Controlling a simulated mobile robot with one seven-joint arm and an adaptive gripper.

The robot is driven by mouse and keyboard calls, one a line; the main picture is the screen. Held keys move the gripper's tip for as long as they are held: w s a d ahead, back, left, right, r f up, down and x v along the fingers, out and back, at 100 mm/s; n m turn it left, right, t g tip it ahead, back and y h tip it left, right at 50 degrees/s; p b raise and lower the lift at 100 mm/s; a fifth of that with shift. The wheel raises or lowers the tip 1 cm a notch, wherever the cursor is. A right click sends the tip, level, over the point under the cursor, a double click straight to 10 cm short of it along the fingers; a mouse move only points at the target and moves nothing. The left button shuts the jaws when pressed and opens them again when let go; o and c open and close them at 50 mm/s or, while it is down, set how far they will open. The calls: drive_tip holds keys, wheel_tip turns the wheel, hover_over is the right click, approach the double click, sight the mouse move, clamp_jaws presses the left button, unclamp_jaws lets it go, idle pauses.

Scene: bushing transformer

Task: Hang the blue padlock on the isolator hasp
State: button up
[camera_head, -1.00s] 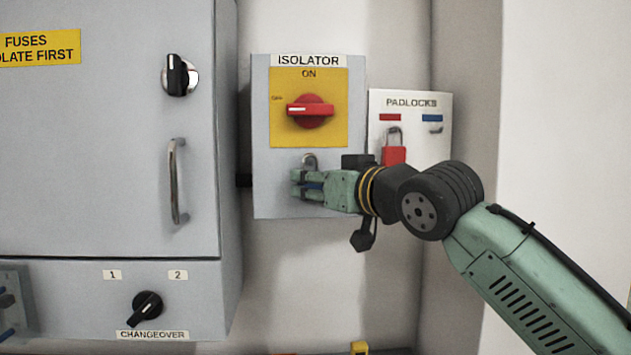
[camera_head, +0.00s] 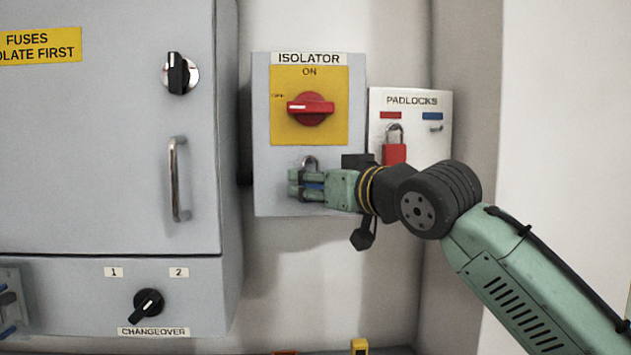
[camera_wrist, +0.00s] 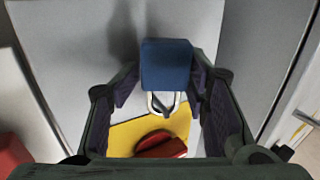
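The blue padlock (camera_wrist: 166,65) sits between the two fingers of my gripper (camera_wrist: 166,82) in the wrist view, the pads close against its sides. Its pale shackle (camera_wrist: 152,103) points toward the yellow plate, with a small dark piece inside the loop. In the head view my gripper (camera_head: 292,184) is at the lower front of the isolator box (camera_head: 265,180), with a little blue of the padlock between the fingers. A shackle loop (camera_head: 310,160) rises just above them. The hasp is mostly hidden; I cannot tell whether the shackle passes through it.
The red isolator handle (camera_head: 311,109) on its yellow plate (camera_head: 337,80) is just above my gripper. The padlock board (camera_head: 440,105) at right holds a red padlock (camera_head: 395,154); its blue-marked hook (camera_head: 436,128) is empty. A grey cabinet (camera_head: 100,180) stands at left.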

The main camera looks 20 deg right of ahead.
drive_tip(key=shift+o, duration=1.1)
drive_tip(key=shift+w+f, duration=0.1)
drive_tip(key=v, duration=1.2)
